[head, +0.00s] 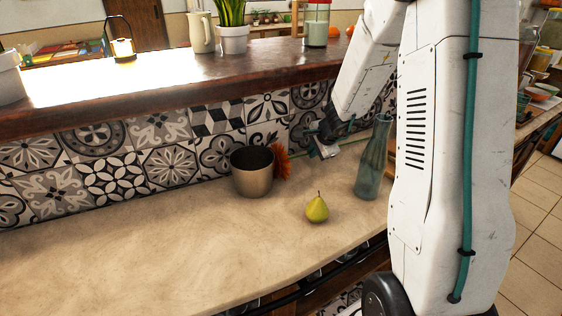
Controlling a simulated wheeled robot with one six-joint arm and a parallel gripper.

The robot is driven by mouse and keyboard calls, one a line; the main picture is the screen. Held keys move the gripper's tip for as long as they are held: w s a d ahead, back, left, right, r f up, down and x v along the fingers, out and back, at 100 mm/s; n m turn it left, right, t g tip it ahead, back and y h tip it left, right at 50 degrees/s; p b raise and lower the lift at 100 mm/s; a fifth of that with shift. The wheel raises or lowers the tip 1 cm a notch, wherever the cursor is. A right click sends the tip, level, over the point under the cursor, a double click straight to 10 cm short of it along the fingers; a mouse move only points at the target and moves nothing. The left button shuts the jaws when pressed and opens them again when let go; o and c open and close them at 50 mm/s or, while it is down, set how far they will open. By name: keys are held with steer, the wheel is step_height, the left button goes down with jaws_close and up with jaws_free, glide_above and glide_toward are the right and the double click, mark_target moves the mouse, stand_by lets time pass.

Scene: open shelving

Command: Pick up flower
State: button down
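An orange flower (282,163) shows beside the right side of a metal pot (252,172) on the stone counter, close to the tiled wall. The pot hides part of its surroundings, and I cannot make out the flower's whole stem. My gripper (323,149) is just to the right of the flower, low over the counter and near the tiles. It is small and seen partly edge-on, so I cannot tell whether its fingers are open or shut, or whether they touch the stem.
A green pear (317,208) sits on the counter in front of my gripper. A tall bluish glass bottle (371,165) stands to the right, close to my arm. A raised wooden ledge (200,83) runs above the tiles. The counter's left and front are clear.

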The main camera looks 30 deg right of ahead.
steer(key=shift+r, duration=0.15)
step_height(320, 180, up, 10)
stand_by(1.1)
